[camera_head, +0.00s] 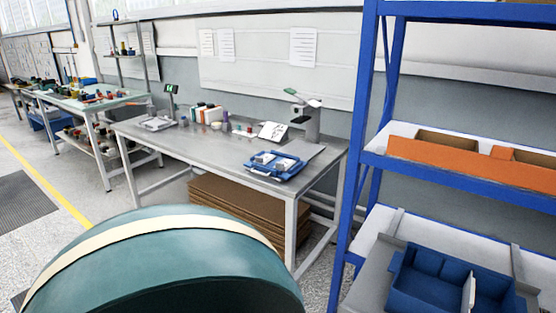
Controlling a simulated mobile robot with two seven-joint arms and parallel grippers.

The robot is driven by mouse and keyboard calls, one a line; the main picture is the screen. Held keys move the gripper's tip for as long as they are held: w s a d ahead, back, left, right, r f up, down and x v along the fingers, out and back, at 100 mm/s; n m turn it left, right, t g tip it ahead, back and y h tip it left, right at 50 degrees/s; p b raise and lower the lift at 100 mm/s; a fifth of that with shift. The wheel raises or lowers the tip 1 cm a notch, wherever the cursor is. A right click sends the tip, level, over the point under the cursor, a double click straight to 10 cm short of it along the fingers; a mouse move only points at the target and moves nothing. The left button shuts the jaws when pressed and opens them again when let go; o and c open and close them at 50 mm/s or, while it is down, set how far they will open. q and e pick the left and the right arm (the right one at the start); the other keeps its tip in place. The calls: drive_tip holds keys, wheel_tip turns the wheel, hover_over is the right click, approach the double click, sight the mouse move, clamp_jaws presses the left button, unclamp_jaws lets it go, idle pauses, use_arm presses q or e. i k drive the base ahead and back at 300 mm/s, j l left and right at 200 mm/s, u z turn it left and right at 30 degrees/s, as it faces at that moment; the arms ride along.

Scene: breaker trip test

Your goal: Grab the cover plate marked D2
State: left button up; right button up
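I cannot make out a cover plate marked D2; no such marking is readable at this distance. A blue tray (262,170) with pale pieces in it lies on the near right part of the grey workbench (215,147). What the pale pieces are is too small to tell. A blue open bin (428,290) with a pale upright piece (468,292) sits on the lower shelf at the right. Neither of my grippers shows in the view.
A blue shelving rack (358,140) stands close at the right, with orange boxes (440,160) on its middle shelf. Flat cardboard (230,205) is stacked under the workbench. A large green rounded shape (170,270) fills the lower front. Open floor (110,205) lies at left.

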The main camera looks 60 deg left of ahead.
sight(266, 158)
drive_tip(key=u, duration=2.2)
drive_tip(key=i+j+z, duration=0.1)
drive_tip(key=z, duration=0.35)
drive_tip(key=i+j+z, duration=0.1)
drive_tip(key=z, duration=0.35)
drive_tip(key=j+z, duration=0.15)
drive_tip(key=z, duration=0.3)
drive_tip(key=i+j+z, duration=0.1)
drive_tip(key=j+z, duration=0.2)
drive_tip(key=j, duration=0.25)
drive_tip(key=j+z, duration=0.3)
drive_tip(key=j, duration=0.2)
drive_tip(key=j+z, duration=0.25)
drive_tip(key=j, duration=1.4)
drive_tip(key=k+j, duration=0.1)
drive_tip(key=j, duration=0.45)
